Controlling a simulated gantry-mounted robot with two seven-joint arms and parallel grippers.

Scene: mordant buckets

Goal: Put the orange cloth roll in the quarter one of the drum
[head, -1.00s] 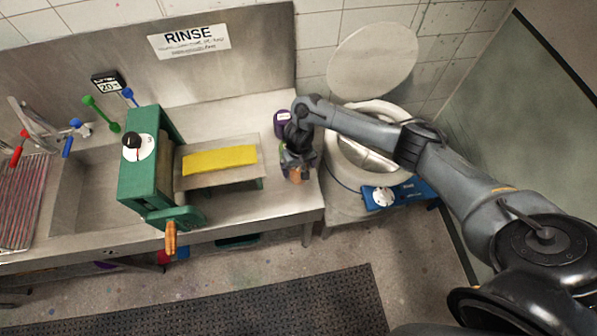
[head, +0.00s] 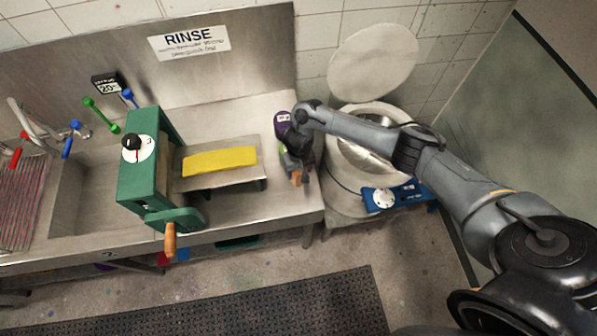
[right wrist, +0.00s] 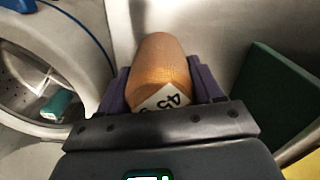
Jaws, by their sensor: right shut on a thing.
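The orange cloth roll (right wrist: 160,68) is held between the purple fingers of my right gripper (right wrist: 160,88), with a white label on its near end. In the head view my right gripper (head: 294,163) is low over the right end of the steel counter, and a little of the orange roll (head: 297,179) shows below it. The drum (head: 368,152) is inside the round white machine to the right, its lid raised. Part of the drum's opening is hidden by my right arm. The right wrist view shows the drum (right wrist: 22,92) at the left. My left gripper is out of view.
A teal thing (right wrist: 57,104) lies inside the drum. The raised round lid (head: 372,62) leans at the wall.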

